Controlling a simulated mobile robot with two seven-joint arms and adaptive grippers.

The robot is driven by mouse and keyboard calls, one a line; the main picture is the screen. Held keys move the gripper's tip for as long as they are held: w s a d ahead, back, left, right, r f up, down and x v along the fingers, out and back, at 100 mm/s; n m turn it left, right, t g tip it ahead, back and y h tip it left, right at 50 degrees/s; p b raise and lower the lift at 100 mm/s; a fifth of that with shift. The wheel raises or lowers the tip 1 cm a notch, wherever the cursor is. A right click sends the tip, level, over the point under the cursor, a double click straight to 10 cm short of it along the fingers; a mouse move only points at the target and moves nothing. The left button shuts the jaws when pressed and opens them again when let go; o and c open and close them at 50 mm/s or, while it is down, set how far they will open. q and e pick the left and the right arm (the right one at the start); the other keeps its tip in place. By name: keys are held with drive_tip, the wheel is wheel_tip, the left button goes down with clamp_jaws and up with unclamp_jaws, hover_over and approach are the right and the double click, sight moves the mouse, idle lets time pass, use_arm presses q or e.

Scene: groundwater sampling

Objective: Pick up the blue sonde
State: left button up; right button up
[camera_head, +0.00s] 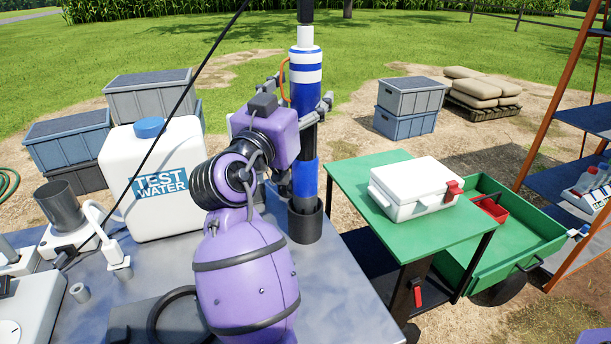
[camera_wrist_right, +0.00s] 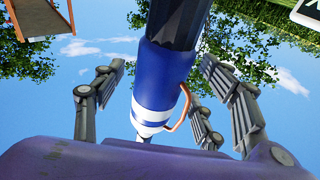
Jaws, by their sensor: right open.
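The blue sonde (camera_head: 306,95) is a tall upright cylinder with white bands near its top and a dark middle section. Its lower end stands in a dark cup (camera_head: 305,222) on the grey table, and a thin orange loop sits at its upper side. My right gripper (camera_head: 301,100) is open around the dark and blue upper part of the sonde. In the right wrist view the sonde (camera_wrist_right: 168,72) stands between the spread fingers, with gaps visible on both sides. The palm hides part of it. My left gripper is not in view.
A white TEST WATER jug (camera_head: 155,210) with a blue cap stands left on the grey table (camera_head: 340,300). A white case (camera_head: 410,187) rests on a green cart top (camera_head: 370,172) at the right. A thin black line crosses the view at upper left.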

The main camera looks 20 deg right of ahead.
drive_tip(key=shift+w+d+r, duration=0.3)
drive_tip(key=shift+w+d, duration=0.2)
drive_tip(key=shift+w+d+f, duration=0.2)
drive_tip(key=shift+w, duration=0.05)
clamp_jaws()
drive_tip(key=shift+a+r, duration=0.1)
drive_tip(key=shift+r, duration=0.15)
